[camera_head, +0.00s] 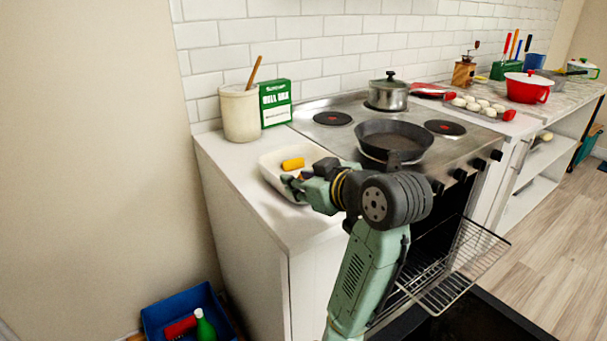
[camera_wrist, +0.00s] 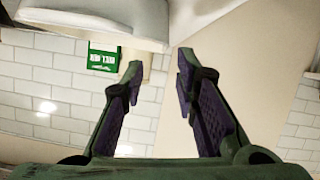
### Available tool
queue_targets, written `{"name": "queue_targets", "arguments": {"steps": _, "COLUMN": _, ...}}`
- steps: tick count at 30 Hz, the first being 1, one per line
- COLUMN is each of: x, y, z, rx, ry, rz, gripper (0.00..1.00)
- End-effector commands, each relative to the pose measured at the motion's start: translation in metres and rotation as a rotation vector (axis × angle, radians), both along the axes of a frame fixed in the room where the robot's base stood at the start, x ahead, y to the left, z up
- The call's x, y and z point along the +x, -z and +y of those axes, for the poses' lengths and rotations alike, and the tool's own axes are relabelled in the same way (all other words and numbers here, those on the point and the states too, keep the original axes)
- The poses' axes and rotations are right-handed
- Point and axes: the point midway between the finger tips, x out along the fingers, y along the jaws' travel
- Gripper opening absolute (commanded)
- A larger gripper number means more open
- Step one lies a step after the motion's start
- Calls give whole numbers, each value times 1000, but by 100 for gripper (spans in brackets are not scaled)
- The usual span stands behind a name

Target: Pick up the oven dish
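The oven dish (camera_head: 272,172) is a cream-white rectangular dish on the white counter left of the stove. A yellow item (camera_head: 292,164) lies in it. My gripper (camera_head: 290,184) is at the dish's near side, and my wrist hides its right part. In the wrist view a pale rounded body, likely the dish (camera_wrist: 95,28), fills the upper left, just beyond the fingertips. There my gripper (camera_wrist: 158,68) is open, with a clear empty gap between the fingers. I cannot tell whether a finger touches the dish.
A crock (camera_head: 240,113) and a green box (camera_head: 275,103) stand behind the dish. A black pan (camera_head: 385,133) and a pot (camera_head: 388,94) sit on the stove to the right. The open oven's wire rack (camera_head: 460,262) juts out below. A blue crate (camera_head: 160,312) is on the floor.

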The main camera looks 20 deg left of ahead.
Motion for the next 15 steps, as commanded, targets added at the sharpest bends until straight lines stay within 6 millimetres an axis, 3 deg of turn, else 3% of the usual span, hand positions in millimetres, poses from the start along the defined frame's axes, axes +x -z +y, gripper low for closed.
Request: {"name": "queue_targets", "arguments": {"steps": 15, "x": 30, "y": 24, "z": 46, "rx": 0, "ry": -4, "rz": 5, "gripper": 27}}
